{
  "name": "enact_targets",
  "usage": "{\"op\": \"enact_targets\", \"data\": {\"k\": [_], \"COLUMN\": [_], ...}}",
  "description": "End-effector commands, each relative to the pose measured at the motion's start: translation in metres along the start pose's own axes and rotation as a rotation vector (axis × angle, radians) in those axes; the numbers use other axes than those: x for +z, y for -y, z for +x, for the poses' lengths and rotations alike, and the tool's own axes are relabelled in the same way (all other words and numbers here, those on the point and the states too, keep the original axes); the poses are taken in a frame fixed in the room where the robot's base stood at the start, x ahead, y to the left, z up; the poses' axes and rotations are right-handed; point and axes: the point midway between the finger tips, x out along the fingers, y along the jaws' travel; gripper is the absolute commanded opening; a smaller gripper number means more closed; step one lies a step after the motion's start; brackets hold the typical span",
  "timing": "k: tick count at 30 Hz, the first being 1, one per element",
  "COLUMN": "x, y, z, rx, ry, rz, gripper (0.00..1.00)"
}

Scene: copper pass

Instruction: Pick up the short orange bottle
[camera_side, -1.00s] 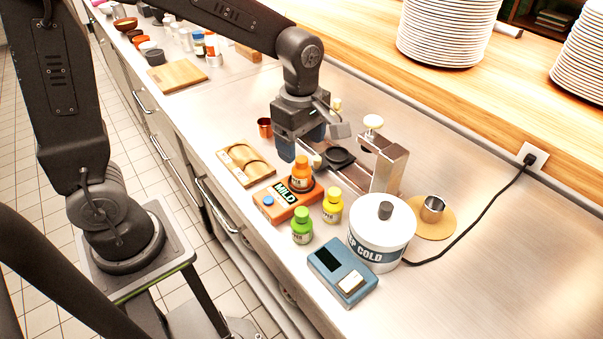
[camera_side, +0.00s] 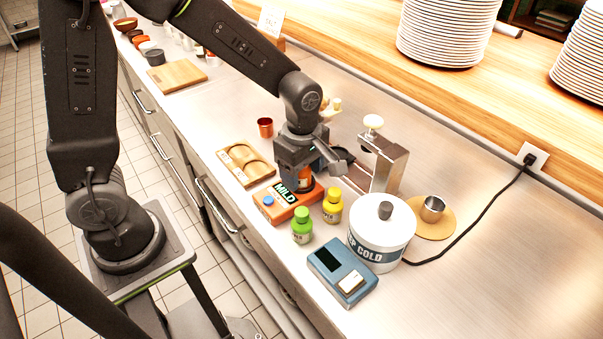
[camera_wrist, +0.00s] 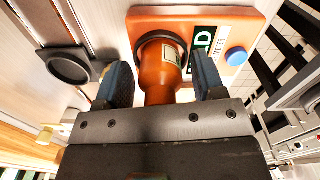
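The short orange bottle stands on an orange block labelled MILD (camera_side: 279,208). In the wrist view the bottle (camera_wrist: 160,72) lies between the two blue finger pads of my gripper (camera_wrist: 158,82). A gap shows between the bottle and each pad, so the gripper is open around it. In the side view my gripper (camera_side: 300,175) is down over the block and hides most of the bottle. The block (camera_wrist: 222,20) with its blue button (camera_wrist: 237,56) also shows in the wrist view.
A green bottle (camera_side: 302,227) and a yellow bottle (camera_side: 333,207) stand close in front and to the right. A white canister (camera_side: 381,235), a blue scale (camera_side: 340,268) and a metal stand (camera_side: 387,165) are nearby. A wooden holder (camera_side: 240,165) is to the left.

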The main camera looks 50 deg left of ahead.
Motion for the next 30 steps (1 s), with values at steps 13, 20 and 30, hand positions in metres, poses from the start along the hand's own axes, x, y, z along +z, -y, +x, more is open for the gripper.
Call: {"op": "enact_targets", "data": {"k": [13,20,30], "x": [0.0,0.0,-0.005], "y": [0.0,-0.001,-0.001], "z": [-0.001,-0.003,-0.046], "rx": [0.001,0.002,0.004], "ry": [0.0,0.001,-0.001], "rz": [0.0,0.0,-0.003], "gripper": [0.25,0.24,0.24]}}
